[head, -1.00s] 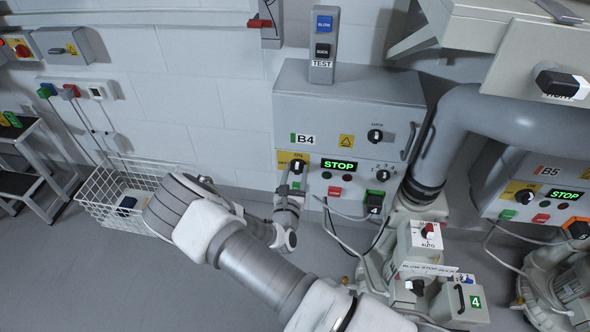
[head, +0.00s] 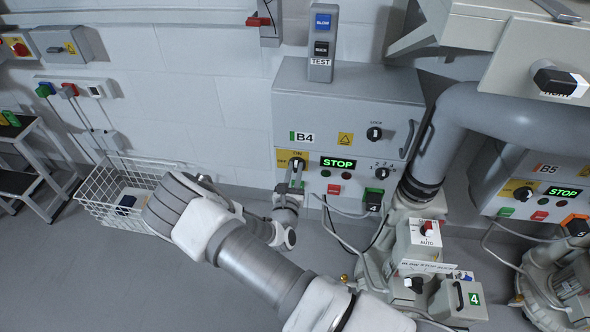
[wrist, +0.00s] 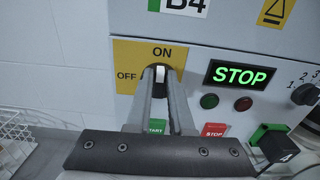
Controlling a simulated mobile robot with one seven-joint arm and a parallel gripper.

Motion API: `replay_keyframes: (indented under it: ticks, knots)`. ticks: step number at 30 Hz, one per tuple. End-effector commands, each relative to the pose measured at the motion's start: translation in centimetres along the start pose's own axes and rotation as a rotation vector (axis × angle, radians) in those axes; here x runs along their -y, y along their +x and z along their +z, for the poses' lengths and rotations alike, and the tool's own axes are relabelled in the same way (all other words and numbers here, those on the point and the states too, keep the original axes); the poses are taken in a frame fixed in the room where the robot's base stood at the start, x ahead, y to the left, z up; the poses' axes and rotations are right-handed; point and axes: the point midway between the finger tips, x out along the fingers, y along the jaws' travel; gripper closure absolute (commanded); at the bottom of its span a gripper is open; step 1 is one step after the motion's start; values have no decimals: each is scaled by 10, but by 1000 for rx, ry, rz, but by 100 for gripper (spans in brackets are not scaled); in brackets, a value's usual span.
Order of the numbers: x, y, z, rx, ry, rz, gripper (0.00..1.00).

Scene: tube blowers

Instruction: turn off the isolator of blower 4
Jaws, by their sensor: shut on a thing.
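The isolator of blower 4 is a dark rotary knob (wrist: 160,74) with a white mark, on a yellow plate (wrist: 128,52) lettered ON at the top and OFF at the left. The white mark points up towards ON. The plate (head: 283,155) also shows in the head view, at the lower left of the grey B4 box (head: 350,105). My gripper (wrist: 160,88) is shut on the knob, one finger on each side. The fingers hide the knob's lower part. In the head view my gripper (head: 296,174) covers most of the knob.
Right of the knob are a lit green STOP display (wrist: 239,75), lamps and a rotary selector (wrist: 305,94). The blower 4 machine (head: 425,245) stands right.

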Motion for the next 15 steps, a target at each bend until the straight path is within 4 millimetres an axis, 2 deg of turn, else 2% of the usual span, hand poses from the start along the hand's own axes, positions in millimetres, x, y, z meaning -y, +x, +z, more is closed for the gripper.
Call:
replay_keyframes:
  ticks: [8,15]
  knots:
    - [-3,0,3,0,-140,1,100]
    - [-6,0,2,0,-353,1,100]
